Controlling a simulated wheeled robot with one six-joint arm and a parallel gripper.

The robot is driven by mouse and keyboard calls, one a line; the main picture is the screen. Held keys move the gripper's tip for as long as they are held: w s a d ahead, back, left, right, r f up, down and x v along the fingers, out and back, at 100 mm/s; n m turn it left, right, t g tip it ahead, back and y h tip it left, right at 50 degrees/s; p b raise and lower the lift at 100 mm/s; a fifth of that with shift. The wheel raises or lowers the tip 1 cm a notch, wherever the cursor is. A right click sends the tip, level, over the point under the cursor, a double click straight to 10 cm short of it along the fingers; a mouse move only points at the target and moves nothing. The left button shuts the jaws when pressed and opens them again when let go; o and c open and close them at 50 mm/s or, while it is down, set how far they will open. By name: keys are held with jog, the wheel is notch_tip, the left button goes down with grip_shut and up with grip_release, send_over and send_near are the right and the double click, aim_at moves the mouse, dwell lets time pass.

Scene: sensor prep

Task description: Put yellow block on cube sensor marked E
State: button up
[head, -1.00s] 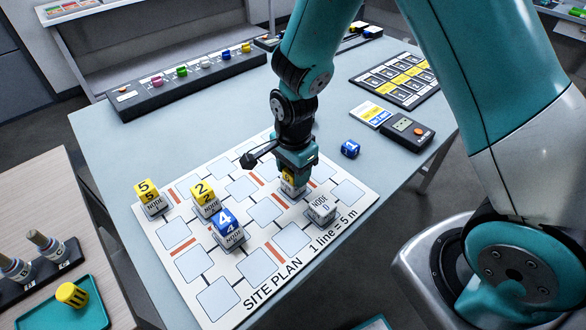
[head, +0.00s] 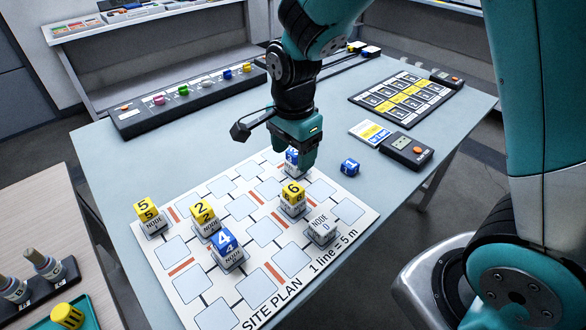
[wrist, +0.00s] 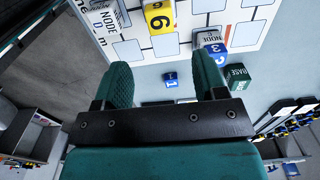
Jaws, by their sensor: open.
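A yellow block with a 6 (head: 292,190) sits on a white node cube (head: 292,208) on the site plan; its letter is not readable. The yellow block also shows at the top of the wrist view (wrist: 159,17). Two more yellow blocks, a 5 (head: 145,205) and a 2 (head: 201,207), top other node cubes. Node cube D (head: 321,229) is bare on top. My gripper (wrist: 162,68) is open and empty, its two fingers apart. In the head view it hangs behind the yellow 6 block, close to a blue 3 block (head: 291,156). I cannot read an E.
A blue 4 block (head: 226,240) tops a node cube in front. A blue 1 block (head: 349,167) lies on the bare table, near a black meter (head: 407,150). A green base cube (wrist: 237,77) shows in the wrist view. A yellow cylinder (head: 67,316) is at left.

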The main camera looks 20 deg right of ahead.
jog(key=s+a+r+n+y, duration=0.2)
jog(key=s+r+n, duration=0.4)
jog(key=s+n, duration=0.3)
jog(key=s+a+r+n+y, duration=0.2)
jog(key=s+r+n, duration=0.4)
jog(key=s+n, duration=0.3)
jog(key=n, duration=0.3)
jog(key=shift+s+a+r+n, duration=0.25)
jog(key=shift+s+a+n, duration=0.05)
jog(key=shift+a, duration=0.05)
